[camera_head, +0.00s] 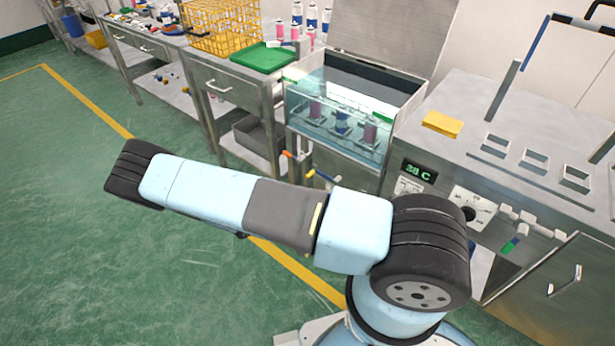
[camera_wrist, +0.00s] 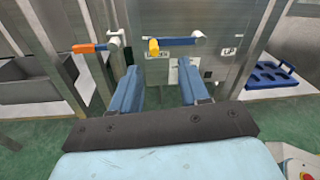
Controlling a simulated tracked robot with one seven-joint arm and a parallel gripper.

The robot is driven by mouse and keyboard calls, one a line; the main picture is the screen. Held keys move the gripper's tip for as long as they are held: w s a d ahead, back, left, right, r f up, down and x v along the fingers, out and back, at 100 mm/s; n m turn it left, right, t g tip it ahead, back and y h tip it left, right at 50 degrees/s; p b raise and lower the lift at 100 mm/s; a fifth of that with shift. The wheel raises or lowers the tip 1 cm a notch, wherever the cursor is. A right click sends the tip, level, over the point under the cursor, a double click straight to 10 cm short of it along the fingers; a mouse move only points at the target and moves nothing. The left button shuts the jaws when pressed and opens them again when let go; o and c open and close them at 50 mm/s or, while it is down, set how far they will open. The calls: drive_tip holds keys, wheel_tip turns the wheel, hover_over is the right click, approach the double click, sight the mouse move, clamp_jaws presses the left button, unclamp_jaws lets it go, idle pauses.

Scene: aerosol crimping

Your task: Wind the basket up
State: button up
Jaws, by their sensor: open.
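The water tank (camera_head: 385,90) stands in the middle of the head view. Several cans (camera_head: 342,118) sit low in its water, apparently in a holder. Whether that is the basket I cannot tell. A yellow wire basket (camera_head: 228,28) stands on the bench to the left. On the tank's front are an orange-ended handle (camera_head: 288,154) and a yellow-ended handle (camera_head: 311,174). The wrist view shows the orange handle (camera_wrist: 84,48) to the left and the yellow one (camera_wrist: 154,47) ahead. My gripper (camera_wrist: 158,68) is open, its blue fingers below the yellow handle, apparently with nothing between them.
A green lid or tray (camera_head: 263,57) lies left of the tank. A steel cabinet (camera_head: 462,135) with a 38 C display, a dial and a yellow block stands to the right. A grey bin (camera_wrist: 32,83) and a blue tray (camera_wrist: 270,78) flank the wrist view. Green floor lies open at left.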

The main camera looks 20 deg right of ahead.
sight(307, 177)
drive_tip(key=w+d+f, duration=0.1)
drive_tip(key=w+d, duration=0.1)
drive_tip(key=d, duration=0.1)
drive_tip(key=w+d+f+n+t, duration=0.1)
drive_tip(key=w+d, duration=0.2)
drive_tip(key=d, duration=0.1)
drive_tip(key=w+d+f+n, duration=0.1)
drive_tip(key=w+d, duration=0.1)
drive_tip(key=d, duration=0.2)
drive_tip(key=shift+w+d+t, duration=0.1)
drive_tip(key=shift+w+t, duration=0.2)
drive_tip(key=shift+w, duration=0.1)
clamp_jaws()
idle(0.3)
